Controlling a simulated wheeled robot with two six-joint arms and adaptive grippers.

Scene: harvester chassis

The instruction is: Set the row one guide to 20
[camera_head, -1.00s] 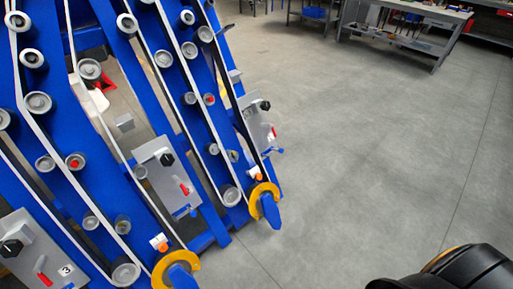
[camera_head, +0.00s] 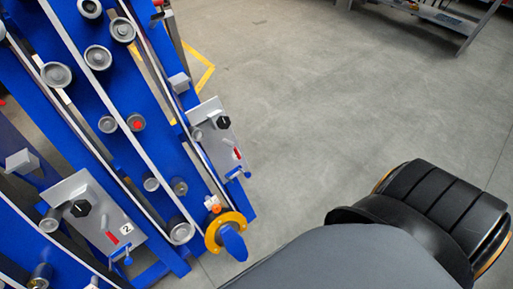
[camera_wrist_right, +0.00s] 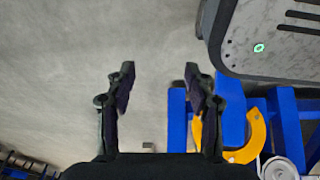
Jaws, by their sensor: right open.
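The rightmost grey panel (camera_head: 212,140) on the blue chassis carries a black knob (camera_head: 223,122) and a red lever (camera_head: 237,153); its number is too small to read. A similar panel marked 2 (camera_head: 95,215) stands to its left, with its own black knob (camera_head: 81,208) and red lever (camera_head: 112,237). I cannot read a guide setting on either. My right gripper (camera_wrist_right: 158,76) is open and empty over bare floor in the right wrist view, apart from the blue frame. It is not visible in the head view, where only my arm shows. My left gripper is out of view.
The chassis (camera_head: 150,85) has several grey rollers and white belt edges. A yellow ring with a blue tip (camera_head: 228,238) sticks out at its lower end. Grey floor (camera_head: 330,110) is clear to the right. A workbench (camera_head: 440,18) stands far back.

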